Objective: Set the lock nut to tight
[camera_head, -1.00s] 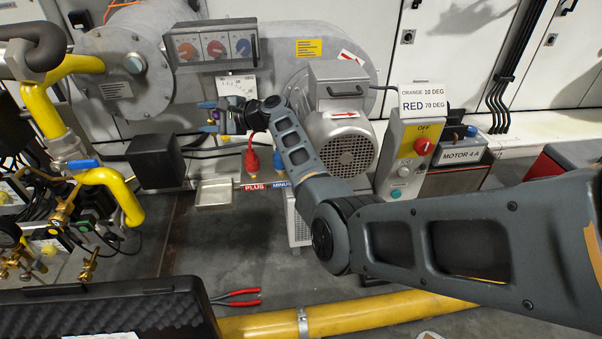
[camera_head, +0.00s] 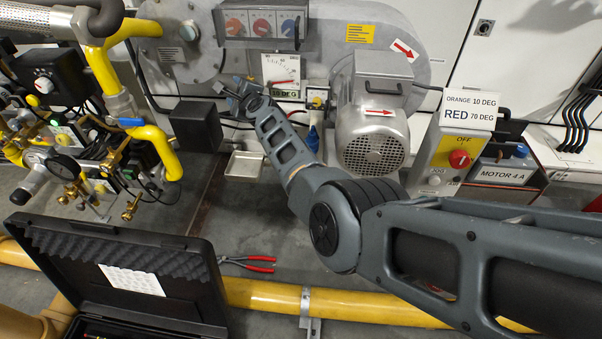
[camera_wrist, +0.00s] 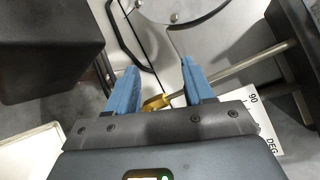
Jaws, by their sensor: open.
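A small brass-yellow part, probably the lock nut (camera_wrist: 156,102), sits on a thin metal rod in the wrist view. It lies between the blue fingers of my gripper (camera_wrist: 160,72), low near the palm. The gripper is open, with a finger on each side, and I cannot tell whether either touches the part. In the head view my gripper (camera_head: 234,88) is at the blower housing, just left of the white degree scale (camera_head: 281,70). The nut is too small or hidden to make out there. Whether it is tight or loose cannot be seen.
A dark box (camera_wrist: 45,45) is close to the left of my gripper. The motor (camera_head: 370,125) stands right of my forearm, with a control box (camera_head: 450,150) beyond. Yellow gas piping (camera_head: 155,145) and gauges are at left. Pliers (camera_head: 247,264) and an open case (camera_head: 130,280) lie in front.

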